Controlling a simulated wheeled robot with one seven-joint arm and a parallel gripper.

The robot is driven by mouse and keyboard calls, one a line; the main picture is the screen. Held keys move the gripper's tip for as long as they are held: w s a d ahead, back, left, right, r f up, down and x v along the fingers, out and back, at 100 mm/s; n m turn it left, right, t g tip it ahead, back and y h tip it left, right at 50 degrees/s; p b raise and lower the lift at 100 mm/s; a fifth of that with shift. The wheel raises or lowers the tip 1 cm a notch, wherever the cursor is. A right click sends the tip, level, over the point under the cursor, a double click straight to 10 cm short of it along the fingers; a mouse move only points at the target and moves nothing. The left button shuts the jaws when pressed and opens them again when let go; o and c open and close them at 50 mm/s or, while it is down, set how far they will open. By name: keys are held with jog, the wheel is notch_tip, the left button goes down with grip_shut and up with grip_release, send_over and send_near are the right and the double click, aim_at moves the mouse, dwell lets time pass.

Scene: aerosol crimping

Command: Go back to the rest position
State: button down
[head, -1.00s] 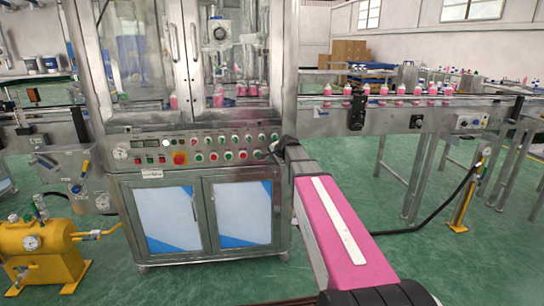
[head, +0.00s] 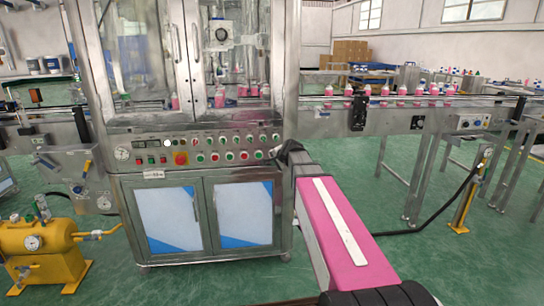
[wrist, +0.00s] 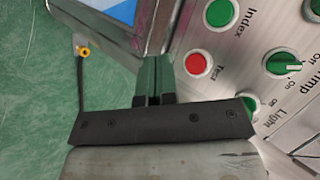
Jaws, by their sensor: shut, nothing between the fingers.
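My gripper (wrist: 155,82) is shut and empty, its dark green fingers close together in the middle of the wrist view. The fingertips are close to the machine's control panel (wrist: 240,80), next to a red button (wrist: 195,63) labelled Test; I cannot tell whether they touch. In the head view my gripper (head: 288,148) is a small dark shape at the panel's right end, its fingers hard to make out. My pink arm reaches to it from the bottom right.
The steel crimping machine (head: 160,120) has glass doors above and cabinet doors below. A conveyor (head: 400,120) with several pink bottles runs off to the right. A yellow compressor (head: 45,255) stands at the lower left. Green floor is free in front.

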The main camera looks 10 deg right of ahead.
jog(key=s+f+n+g+h, duration=0.1)
jog(key=s+f+n+g, duration=0.2)
jog(key=s+f, duration=0.4)
jog(key=s+d+f+n+g+h, duration=0.1)
jog(key=s+f+n+g, duration=0.2)
jog(key=s+f, duration=0.4)
jog(key=s+f+n+g+h, duration=0.1)
jog(key=s+f+n+g, duration=0.2)
jog(key=s, duration=1.3)
notch_tip(320, 180, down, 5)
jog(key=shift+d+r+n+h, duration=0.2)
jog(key=shift+d+n+h, duration=0.2)
jog(key=shift+n, duration=0.6)
